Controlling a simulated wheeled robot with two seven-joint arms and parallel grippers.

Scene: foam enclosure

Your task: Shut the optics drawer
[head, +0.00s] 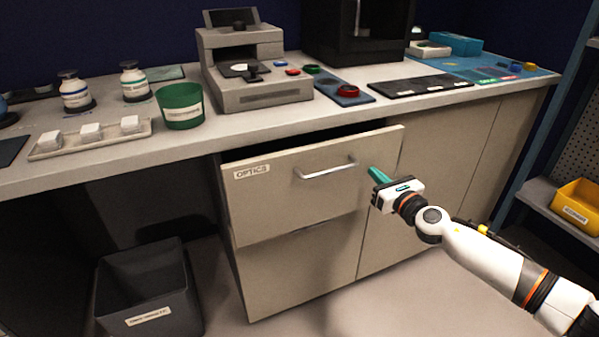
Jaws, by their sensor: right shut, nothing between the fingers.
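The optics drawer (285,200) is a beige drawer front with an "OPTICS" label at its upper left and a metal bar handle (326,170). It stands partly open, with a dark gap showing between its top edge and the counter. My right gripper (374,172) has green fingers, shut and empty, just right of the handle and close to the right part of the drawer front. I cannot tell whether the fingertips touch the front. My left gripper is not in view.
The counter (200,135) above holds a grey instrument (250,75), a green cup (180,105), vials and a tray. A dark bin (150,290) stands on the floor at left. A yellow bin (578,205) sits on a shelf at right. The floor before the drawer is clear.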

